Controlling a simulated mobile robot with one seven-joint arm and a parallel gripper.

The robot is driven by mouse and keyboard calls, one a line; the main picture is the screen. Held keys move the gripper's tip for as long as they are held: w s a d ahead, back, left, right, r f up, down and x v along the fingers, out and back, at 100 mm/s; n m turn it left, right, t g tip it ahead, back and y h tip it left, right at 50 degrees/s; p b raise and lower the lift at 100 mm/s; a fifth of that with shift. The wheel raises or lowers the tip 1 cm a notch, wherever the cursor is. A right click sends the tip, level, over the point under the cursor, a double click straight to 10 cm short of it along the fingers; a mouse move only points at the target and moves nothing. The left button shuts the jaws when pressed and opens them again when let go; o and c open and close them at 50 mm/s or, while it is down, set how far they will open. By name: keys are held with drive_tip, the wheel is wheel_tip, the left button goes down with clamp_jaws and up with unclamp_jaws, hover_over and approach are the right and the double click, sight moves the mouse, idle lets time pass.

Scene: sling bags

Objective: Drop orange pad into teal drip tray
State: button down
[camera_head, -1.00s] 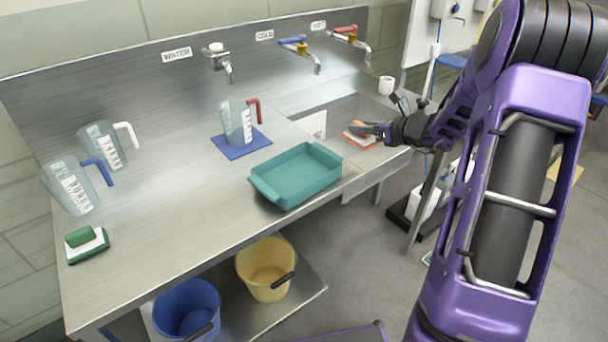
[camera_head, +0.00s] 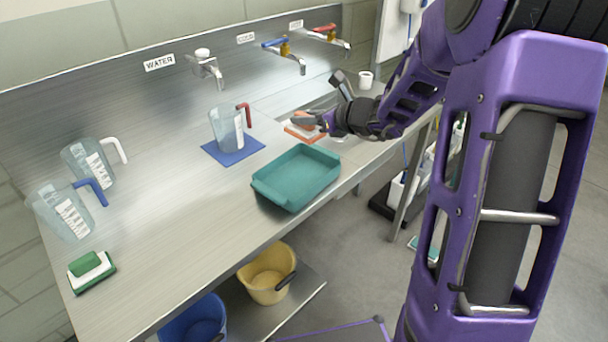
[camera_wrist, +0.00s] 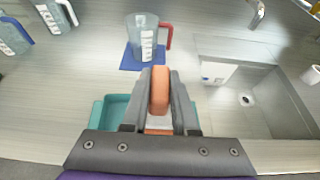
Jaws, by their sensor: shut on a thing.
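The orange pad (camera_head: 302,132) has an orange handle block on top, a white layer and an orange base. My gripper (camera_head: 308,120) is shut on it by the block. In the wrist view the orange block (camera_wrist: 159,90) shows between the two grey fingers of my gripper (camera_wrist: 160,97). The teal drip tray (camera_head: 296,178) is on the steel counter near its front edge, and it looks empty. The pad appears above and behind the tray, near the sink. In the wrist view the tray (camera_wrist: 110,112) is partly hidden behind my gripper.
A clear jug with a red handle (camera_head: 226,130) stands on a blue mat (camera_head: 234,153) behind the tray. Two more jugs (camera_head: 88,162) (camera_head: 62,212) and a green pad (camera_head: 86,265) are at the left. Taps line the back. A sink basin (camera_wrist: 241,98) is at the right.

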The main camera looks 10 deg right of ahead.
wheel_tip(320, 180, down, 6)
drive_tip(key=b, duration=0.4)
drive_tip(key=shift+a+b, duration=0.1)
drive_tip(key=shift+b, duration=0.2)
drive_tip(key=c, duration=0.6)
unclamp_jaws()
drive_tip(key=shift+s, duration=0.1)
drive_tip(key=p+v, duration=0.2)
drive_tip(key=v, duration=1.5)
drive_tip(key=shift+s, duration=0.1)
